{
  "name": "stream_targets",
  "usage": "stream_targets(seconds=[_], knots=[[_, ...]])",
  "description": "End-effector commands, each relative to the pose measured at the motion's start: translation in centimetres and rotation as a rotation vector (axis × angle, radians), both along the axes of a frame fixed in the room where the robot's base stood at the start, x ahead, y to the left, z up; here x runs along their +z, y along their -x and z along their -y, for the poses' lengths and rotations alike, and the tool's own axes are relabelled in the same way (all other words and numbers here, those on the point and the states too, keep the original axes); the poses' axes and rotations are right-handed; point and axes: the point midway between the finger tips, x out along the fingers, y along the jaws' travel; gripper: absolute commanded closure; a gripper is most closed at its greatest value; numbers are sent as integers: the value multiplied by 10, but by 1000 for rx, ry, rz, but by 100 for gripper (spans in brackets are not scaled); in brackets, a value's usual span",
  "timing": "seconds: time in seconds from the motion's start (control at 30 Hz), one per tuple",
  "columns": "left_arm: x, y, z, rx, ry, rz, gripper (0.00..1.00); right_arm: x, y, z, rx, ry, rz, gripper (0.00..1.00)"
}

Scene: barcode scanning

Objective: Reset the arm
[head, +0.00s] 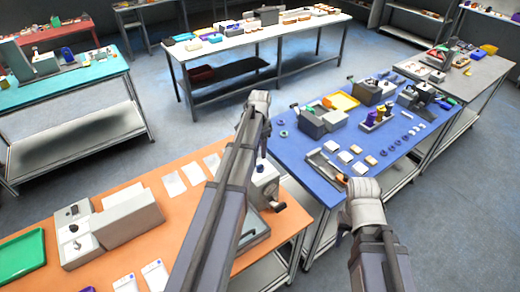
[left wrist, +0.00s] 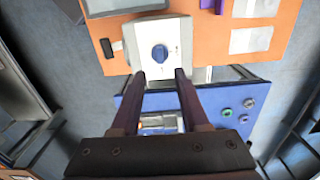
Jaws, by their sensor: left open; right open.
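My left gripper (left wrist: 159,76) is open, with two dark fingers apart and nothing between them. In the left wrist view it hangs above the white machine with a blue knob (left wrist: 160,53) at the orange table's edge. In the head view my left arm reaches up the middle and hides most of that machine (head: 268,178). My right arm stands at the lower right of the head view, in front of the blue table. Its gripper cannot be made out; the arm hides it.
The orange table (head: 150,190) holds a green tray (head: 22,250), a grey-white device (head: 128,220) and white cards. Open floor (head: 205,125) lies behind the orange table.

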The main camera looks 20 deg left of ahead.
Motion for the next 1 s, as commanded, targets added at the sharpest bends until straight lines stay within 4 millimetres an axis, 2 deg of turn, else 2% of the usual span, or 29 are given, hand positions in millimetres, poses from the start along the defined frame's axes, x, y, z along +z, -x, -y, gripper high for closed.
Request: stream_targets(seconds=[0.23, 0.33, 0.47, 0.6, 0.7, 0.83, 1.0], knots=[[-1, 0, 1, 0, 0, 0, 55, -1, 0, 0, 0, 0, 0, 50], [-12, 7, 13, 4, -2, -2, 55, -12, 0, 0, 1, 0, 0, 50], [-49, 32, 61, 22, -12, -10, 55, -49, 0, 0, 6, 0, 1, 50], [-98, 75, 126, 61, -33, -20, 55, -98, -1, 0, 14, 1, 1, 50], [-130, 110, 166, 93, -49, -24, 55, -130, -1, 0, 19, 1, 2, 50], [-169, 155, 208, 132, -71, -25, 55, -170, -1, 0, 25, 2, 2, 50], [-206, 204, 242, 177, -94, -19, 55, -207, -1, 1, 31, 3, 2, 50]])
